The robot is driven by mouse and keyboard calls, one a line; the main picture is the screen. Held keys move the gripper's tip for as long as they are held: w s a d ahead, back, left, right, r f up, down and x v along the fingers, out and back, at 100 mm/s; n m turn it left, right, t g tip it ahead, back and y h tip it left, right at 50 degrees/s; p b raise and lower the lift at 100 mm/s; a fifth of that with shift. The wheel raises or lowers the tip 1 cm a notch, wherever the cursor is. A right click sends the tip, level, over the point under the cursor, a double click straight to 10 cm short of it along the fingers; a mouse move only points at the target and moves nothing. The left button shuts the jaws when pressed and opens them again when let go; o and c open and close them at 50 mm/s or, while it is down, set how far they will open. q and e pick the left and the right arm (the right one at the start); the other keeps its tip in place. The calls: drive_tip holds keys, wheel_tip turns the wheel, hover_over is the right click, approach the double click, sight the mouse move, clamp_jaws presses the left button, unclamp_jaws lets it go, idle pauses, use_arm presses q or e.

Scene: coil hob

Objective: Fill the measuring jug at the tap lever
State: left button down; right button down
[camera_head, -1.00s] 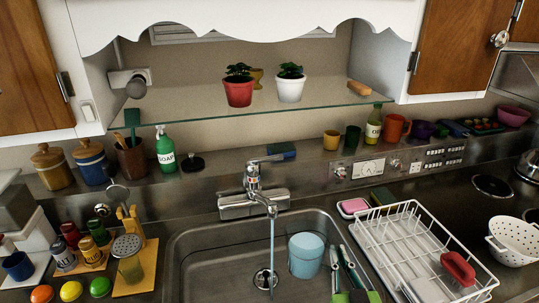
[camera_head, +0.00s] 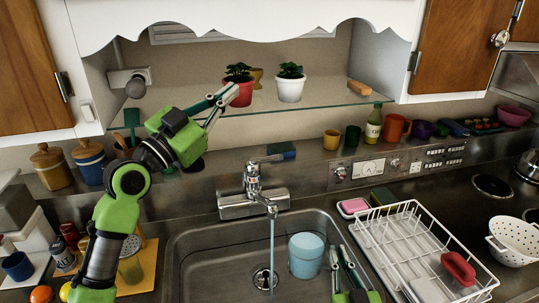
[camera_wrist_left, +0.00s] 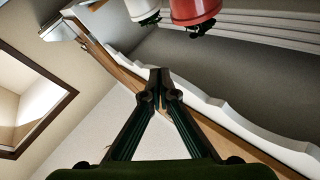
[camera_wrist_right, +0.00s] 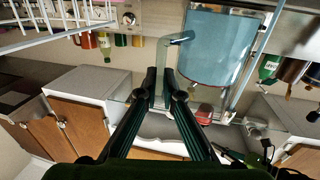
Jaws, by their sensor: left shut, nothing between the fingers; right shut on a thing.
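The light blue measuring jug (camera_head: 306,256) is in the sink, to the right of the falling water, and looks upright. My right gripper (camera_head: 342,254) is shut at its right side. In the right wrist view, the fingers (camera_wrist_right: 160,82) are closed on the handle (camera_wrist_right: 162,68) of the jug (camera_wrist_right: 215,45). The tap (camera_head: 252,186) has its lever (camera_head: 266,159) on top, pointing right. A water stream (camera_head: 272,245) falls from the spout toward the drain. My left gripper (camera_head: 232,92) is shut and empty, raised in front of the red flowerpot (camera_head: 243,96).
A glass shelf (camera_head: 300,107) crosses above the tap, with a white flowerpot (camera_head: 290,88). A white dish rack (camera_head: 400,240) stands right of the sink (camera_head: 190,240). Jars (camera_head: 91,162) stand at the left.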

use_arm(q)
wheel_tip(320, 180, down, 5)
drive_tip(key=d+n+g+y, duration=0.1)
drive_tip(key=d+n, duration=0.1)
drive_tip(key=n, duration=0.1)
drive_tip(key=n+g+y, duration=0.2)
drive_tip(key=n, duration=0.5)
hover_over(266, 159)
drive_tip(key=s, duration=0.3)
wheel_tip(266, 159, down, 12)
drive_tip(key=r, duration=0.1)
drive_tip(key=shift+d+f, duration=0.2)
drive_tip(key=shift+f, duration=0.85)
drive_tip(key=shift+d+f, duration=0.2)
drive_tip(key=shift+f, duration=0.8)
drive_tip(key=shift+s+d+f+m+y, duration=0.2)
drive_tip(key=shift+s+d+f+m, duration=0.1)
drive_tip(key=shift+f+m, duration=0.35)
drive_tip(key=shift+s+d+f+m+y, duration=0.25)
drive_tip(key=shift+f+m, duration=0.25)
drive_tip(key=shift+m, duration=0.25)
